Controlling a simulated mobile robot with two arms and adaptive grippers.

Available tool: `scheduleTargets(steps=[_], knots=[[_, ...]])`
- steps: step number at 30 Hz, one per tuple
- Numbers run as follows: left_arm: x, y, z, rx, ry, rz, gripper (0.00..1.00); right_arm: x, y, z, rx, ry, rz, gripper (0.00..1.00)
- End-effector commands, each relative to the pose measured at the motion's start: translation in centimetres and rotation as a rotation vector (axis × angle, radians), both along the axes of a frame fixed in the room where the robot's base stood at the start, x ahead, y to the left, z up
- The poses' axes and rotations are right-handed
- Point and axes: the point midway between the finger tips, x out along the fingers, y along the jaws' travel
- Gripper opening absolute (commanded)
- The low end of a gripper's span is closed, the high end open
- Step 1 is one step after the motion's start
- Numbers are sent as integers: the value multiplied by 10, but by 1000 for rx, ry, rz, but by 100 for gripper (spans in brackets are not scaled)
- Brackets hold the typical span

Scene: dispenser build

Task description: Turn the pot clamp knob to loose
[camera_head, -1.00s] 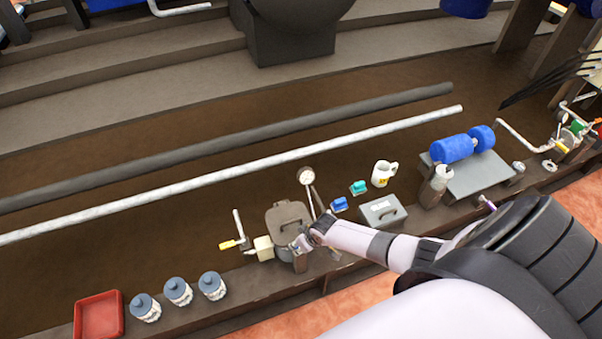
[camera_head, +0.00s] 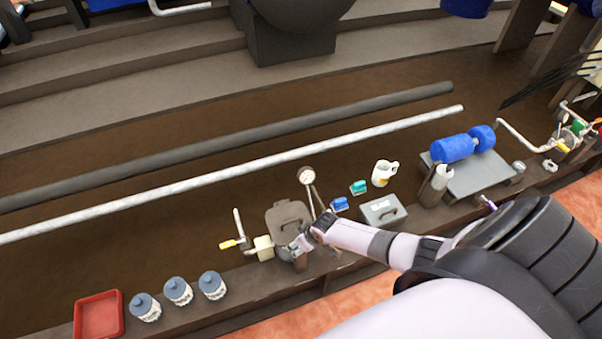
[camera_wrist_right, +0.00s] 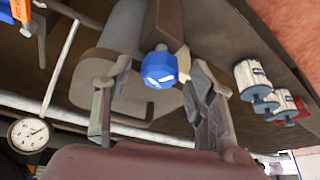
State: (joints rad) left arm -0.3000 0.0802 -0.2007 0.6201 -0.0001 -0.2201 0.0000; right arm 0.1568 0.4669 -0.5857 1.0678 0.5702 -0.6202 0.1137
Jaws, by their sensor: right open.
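The pot (camera_head: 287,216) stands on the bench, a grey-brown vessel with a lid and handle. In the right wrist view, the pot body (camera_wrist_right: 122,40) is behind a blue clamp knob (camera_wrist_right: 160,68) with white markings on its face. My right gripper (camera_head: 303,244) is at the pot's near side. In the right wrist view, my right gripper (camera_wrist_right: 152,88) is open, with one finger on each side of the knob; I see gaps and no clear contact. In the head view the knob is hidden by the gripper. My left gripper is not in view.
A dial gauge (camera_head: 306,175) stands behind the pot. Several lidded jars (camera_head: 178,291) and a red tray (camera_head: 98,316) are to the left.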

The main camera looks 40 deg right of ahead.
Motion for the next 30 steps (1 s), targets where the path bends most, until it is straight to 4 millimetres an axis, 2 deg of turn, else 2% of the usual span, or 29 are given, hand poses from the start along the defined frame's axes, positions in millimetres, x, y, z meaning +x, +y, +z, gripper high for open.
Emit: scheduleTargets(steps=[7, 11, 30], knots=[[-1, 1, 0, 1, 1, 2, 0, -1, -1, 2, 0, 1, 0, 51], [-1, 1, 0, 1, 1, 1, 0, -5, -2, 10, 1, -1, -1, 51], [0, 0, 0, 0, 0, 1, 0, -41, -11, 100, 0, 0, 1, 51]])
